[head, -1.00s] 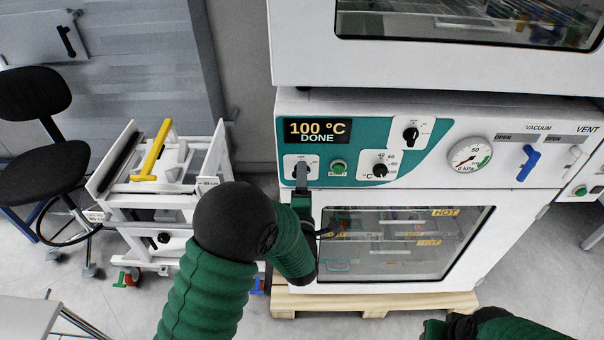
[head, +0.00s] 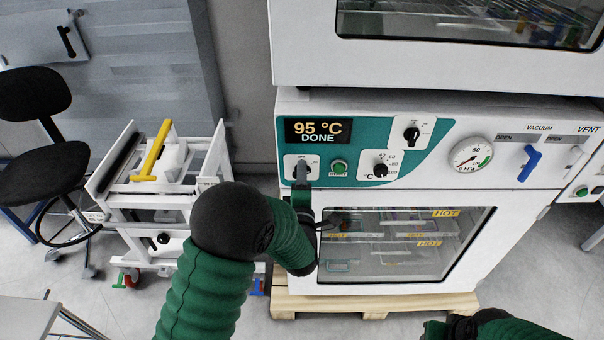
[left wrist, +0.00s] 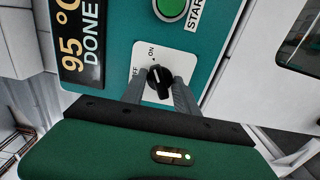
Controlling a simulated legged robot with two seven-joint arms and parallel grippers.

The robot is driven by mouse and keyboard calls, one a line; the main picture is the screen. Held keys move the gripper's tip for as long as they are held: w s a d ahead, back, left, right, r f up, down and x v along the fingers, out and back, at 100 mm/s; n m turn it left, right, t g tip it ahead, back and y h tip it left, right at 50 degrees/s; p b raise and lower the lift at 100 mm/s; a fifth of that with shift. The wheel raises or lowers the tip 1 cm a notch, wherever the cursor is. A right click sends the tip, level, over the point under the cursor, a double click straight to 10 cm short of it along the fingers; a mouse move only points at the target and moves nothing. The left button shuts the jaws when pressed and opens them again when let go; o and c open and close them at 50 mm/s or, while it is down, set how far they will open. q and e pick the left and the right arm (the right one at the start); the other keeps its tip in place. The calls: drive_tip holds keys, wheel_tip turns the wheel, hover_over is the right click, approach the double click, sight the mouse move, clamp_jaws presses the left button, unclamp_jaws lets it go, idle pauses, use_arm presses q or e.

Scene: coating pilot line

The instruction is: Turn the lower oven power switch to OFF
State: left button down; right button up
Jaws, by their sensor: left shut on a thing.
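The lower oven (head: 400,301) stands in front of me, its display (head: 318,130) reading 95 °C DONE. Its power switch is a small black knob (left wrist: 158,78) on a white plate (left wrist: 143,58) in the left wrist view, with ON and a partly covered OFF lettered beside it. The knob's white mark appears to point near ON, but it is small. My left gripper (head: 301,173) is at the plate below the display; its grey fingers (left wrist: 160,88) are shut on the knob, one on each side. In the head view the fingers hide the knob. My right gripper's fingers do not show.
A green START button (head: 339,167), a temperature knob (head: 380,170), another black knob (head: 411,134), a gauge (head: 472,155) and a blue valve handle (head: 530,160) share the oven front. The door window bears HOT labels. A white cart (head: 150,200) and black chair (head: 45,165) stand left.

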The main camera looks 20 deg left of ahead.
use_arm(q)
drive_tip(key=shift+f, duration=0.2)
drive_tip(key=n+b, duration=0.6)
drive_tip(key=shift+s+f+b, duration=0.1)
drive_tip(key=shift+b, duration=0.2)
idle(0.3)
